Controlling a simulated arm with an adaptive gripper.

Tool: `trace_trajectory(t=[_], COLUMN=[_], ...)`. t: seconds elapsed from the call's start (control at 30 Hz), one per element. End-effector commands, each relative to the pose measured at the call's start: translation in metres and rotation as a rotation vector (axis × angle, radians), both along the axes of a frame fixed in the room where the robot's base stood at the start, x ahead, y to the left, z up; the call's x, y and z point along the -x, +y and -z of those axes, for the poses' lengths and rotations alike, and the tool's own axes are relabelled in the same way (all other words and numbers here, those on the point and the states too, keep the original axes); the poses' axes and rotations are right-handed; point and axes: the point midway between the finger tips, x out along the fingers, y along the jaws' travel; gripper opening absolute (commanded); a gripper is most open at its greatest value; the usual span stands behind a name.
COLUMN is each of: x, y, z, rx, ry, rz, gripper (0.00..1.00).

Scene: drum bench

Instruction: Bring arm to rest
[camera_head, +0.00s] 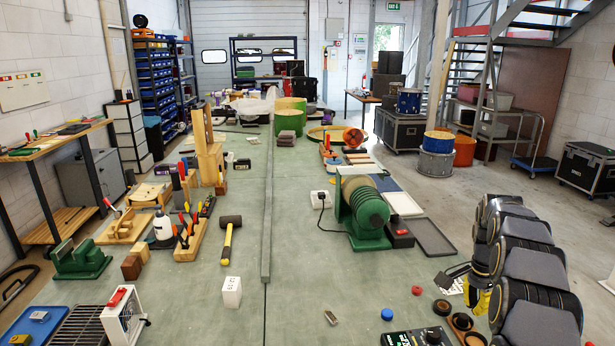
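My arm is folded at the right side of the view, its grey and black links stacked over the right edge of the green bench (190,285). My gripper (462,279) shows only in part, just left of the links. A dark finger-like part points left above the bench top, with a yellow part beside it. The links hide the rest, so I cannot tell whether it is open or holds anything.
A black device with a dial (415,340), a blue cap (387,314) and dark round pieces (442,307) lie near my gripper. A green machine (362,210), a black tray (432,237) and a mallet (229,235) are farther off. Bare bench lies around the white block (232,292).

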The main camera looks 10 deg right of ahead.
Motion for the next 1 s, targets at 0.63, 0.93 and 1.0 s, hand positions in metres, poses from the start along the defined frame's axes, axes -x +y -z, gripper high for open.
trace_trajectory(t=[0.63, 0.93, 1.0], x=[0.161, 0.281, 0.303], y=[0.225, 0.281, 0.287], z=[-0.115, -0.112, -0.108], rx=[-0.116, -0.174, -0.184], ry=[0.121, 0.178, 0.188], rz=[-0.896, -1.290, -1.358], gripper=[0.00, 0.00, 0.00])
